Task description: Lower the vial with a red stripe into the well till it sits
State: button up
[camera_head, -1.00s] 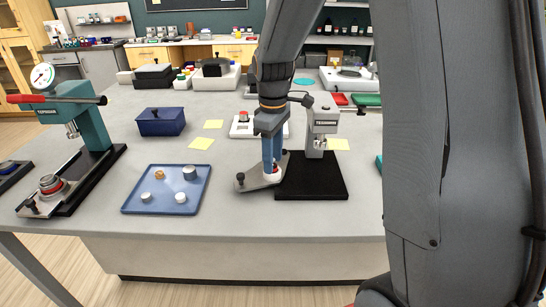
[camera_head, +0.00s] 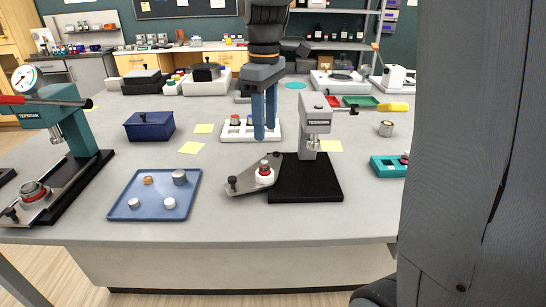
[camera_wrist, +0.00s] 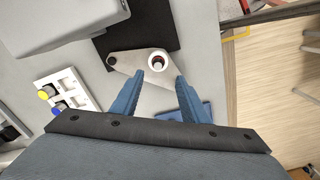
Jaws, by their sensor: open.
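A small vial with red on it and a dark top (camera_head: 264,170) stands upright in a white ring-shaped well (camera_head: 264,180) on the grey swing plate (camera_head: 241,183) of the small press. The wrist view shows the white well (camera_wrist: 158,55) from above with the pale vial end inside it. I cannot tell how deep the vial sits. My gripper (camera_head: 264,134) is open and empty, above and behind the well, pointing down. In the wrist view the two blue fingers (camera_wrist: 160,78) are apart, with the well beyond their tips. Nothing is between them.
The small press (camera_head: 316,125) stands on a black base (camera_head: 306,180) just right of the plate. A white rack (camera_head: 240,133) with capped items is behind. A blue tray (camera_head: 130,203) and a larger teal press (camera_head: 75,130) are at left. A teal holder (camera_head: 386,167) is at right.

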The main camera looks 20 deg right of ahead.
jog(key=s+f+m, duration=0.3)
jog(key=s+f, duration=0.2)
jog(key=s+f+m, duration=0.3)
jog(key=s+f, duration=0.2)
jog(key=s, duration=0.1)
jog(key=s+f+m+t, duration=0.1)
jog(key=s+f+m, duration=0.2)
jog(key=s+f, duration=0.2)
jog(key=shift+s+a+f, duration=0.1)
jog(key=shift+s+f, duration=0.15)
jog(key=shift+f, duration=0.25)
